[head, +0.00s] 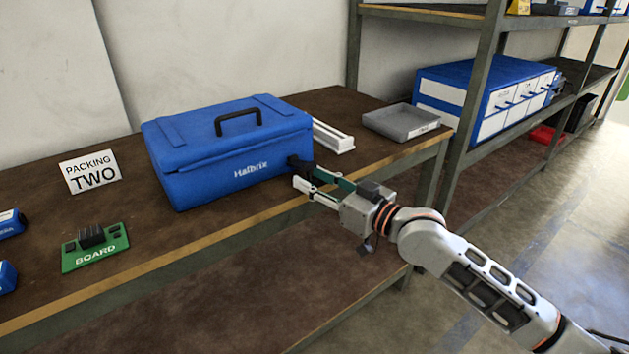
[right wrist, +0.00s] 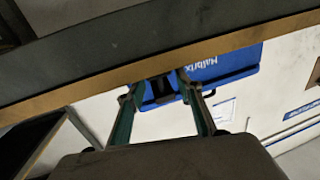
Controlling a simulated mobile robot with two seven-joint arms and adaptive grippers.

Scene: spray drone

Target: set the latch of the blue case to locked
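The blue case (head: 228,150) stands with its lid closed on the brown table, its black handle (head: 238,121) on top. A black latch (head: 299,164) sticks out low at the right end of its front. My right gripper (head: 304,174) is at this latch. In the right wrist view its two fingers (right wrist: 158,88) are spread on either side of the dark latch (right wrist: 161,88), in front of the blue case (right wrist: 215,70). The gripper looks open, and I cannot tell whether a finger touches the latch. The latch's setting cannot be read. My left gripper is out of view.
A grey tray (head: 400,122) and a white rail-like part (head: 333,137) lie right of the case. A "PACKING TWO" sign (head: 90,172) and a green board (head: 95,248) are on its left. A metal shelf (head: 478,80) with a blue drawer box stands at right.

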